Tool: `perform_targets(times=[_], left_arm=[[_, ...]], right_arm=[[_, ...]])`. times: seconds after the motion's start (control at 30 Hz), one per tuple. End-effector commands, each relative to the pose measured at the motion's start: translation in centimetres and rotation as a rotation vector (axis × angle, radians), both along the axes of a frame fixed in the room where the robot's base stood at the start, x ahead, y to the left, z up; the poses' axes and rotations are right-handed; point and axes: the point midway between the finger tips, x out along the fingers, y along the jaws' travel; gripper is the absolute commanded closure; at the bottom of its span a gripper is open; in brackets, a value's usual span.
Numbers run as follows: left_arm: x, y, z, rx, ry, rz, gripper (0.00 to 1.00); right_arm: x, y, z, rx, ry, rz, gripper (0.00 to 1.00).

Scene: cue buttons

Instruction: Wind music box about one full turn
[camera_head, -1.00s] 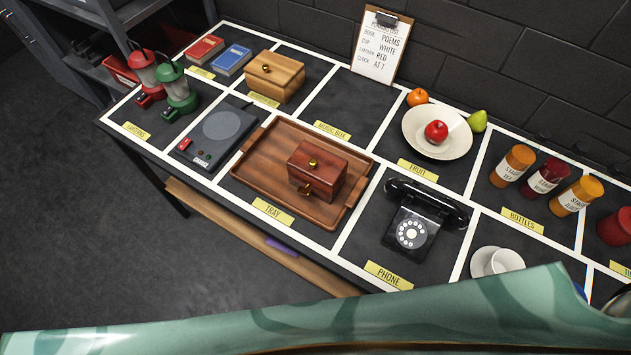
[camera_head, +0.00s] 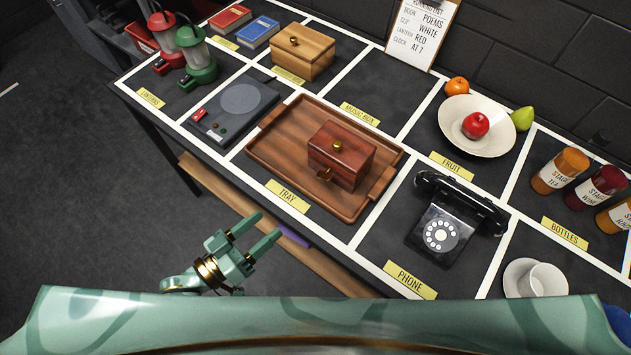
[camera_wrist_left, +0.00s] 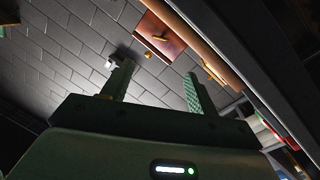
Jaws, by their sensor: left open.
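My left gripper (camera_head: 267,226) is open and empty, in front of the table edge, left of and apart from the box. In the left wrist view, a red-brown surface with a brass part (camera_wrist_left: 158,38) shows beyond the open fingers. My right gripper is not in view.
Right of the tray stands a black phone (camera_head: 441,233), with a white cup (camera_head: 543,282) beyond it. A lighter wooden box (camera_head: 303,52), a flat grey device (camera_head: 235,108) and lanterns (camera_head: 196,58) stand to the left. A wooden ledge (camera_head: 318,272) runs below the table front.

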Motion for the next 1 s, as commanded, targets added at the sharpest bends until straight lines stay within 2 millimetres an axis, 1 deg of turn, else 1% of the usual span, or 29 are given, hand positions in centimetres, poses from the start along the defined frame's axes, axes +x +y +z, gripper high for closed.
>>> perform_targets(times=[0.17,0.4,0.6,0.7,0.8,1.0], left_arm=[[2.4,-2.3,0.0,-0.001,-0.004,0.002,0.41],[6.7,-6.7,-0.1,0.002,-0.004,0.003,0.41],[9.6,-9.6,-0.1,0.003,-0.002,0.002,0.41],[10.4,-10.5,-0.1,0.004,-0.003,0.003,0.41],[10.9,-11.0,-0.1,0.006,-0.001,0.003,0.41],[11.1,-11.2,-0.1,0.007,0.000,0.002,0.41]], right_arm=[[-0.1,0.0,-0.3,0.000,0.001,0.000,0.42],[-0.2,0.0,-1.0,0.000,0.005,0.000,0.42],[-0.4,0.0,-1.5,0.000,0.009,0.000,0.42],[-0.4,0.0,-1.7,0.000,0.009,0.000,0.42],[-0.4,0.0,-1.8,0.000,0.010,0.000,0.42],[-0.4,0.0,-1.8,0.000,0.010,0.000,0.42]])
